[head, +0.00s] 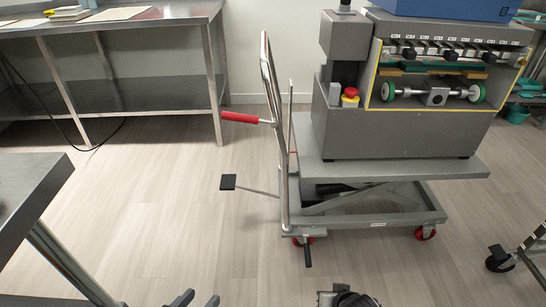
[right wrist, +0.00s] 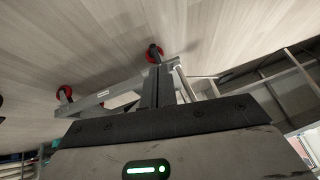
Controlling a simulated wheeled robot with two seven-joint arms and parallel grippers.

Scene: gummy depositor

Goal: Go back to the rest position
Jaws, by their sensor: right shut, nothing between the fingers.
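My left gripper (head: 197,300) shows at the bottom edge of the head view. Its two dark fingertips stand apart with nothing seen between them, over bare floor; the rest of it is cut off by the frame. My right gripper (right wrist: 160,86) shows in the right wrist view with its fingers together and empty. The cart (head: 390,205) and its red wheels lie beyond the fingers in that view. A dark part of my own body shows at the bottom of the head view, right of the left gripper.
The grey lift cart carries a grey depositor machine (head: 400,140) and has an upright handle with a red grip (head: 240,118). A steel table (head: 130,28) stands at the back left, another table corner (head: 32,185) at the near left. A castered frame (head: 525,250) is at right. Floor between is clear.

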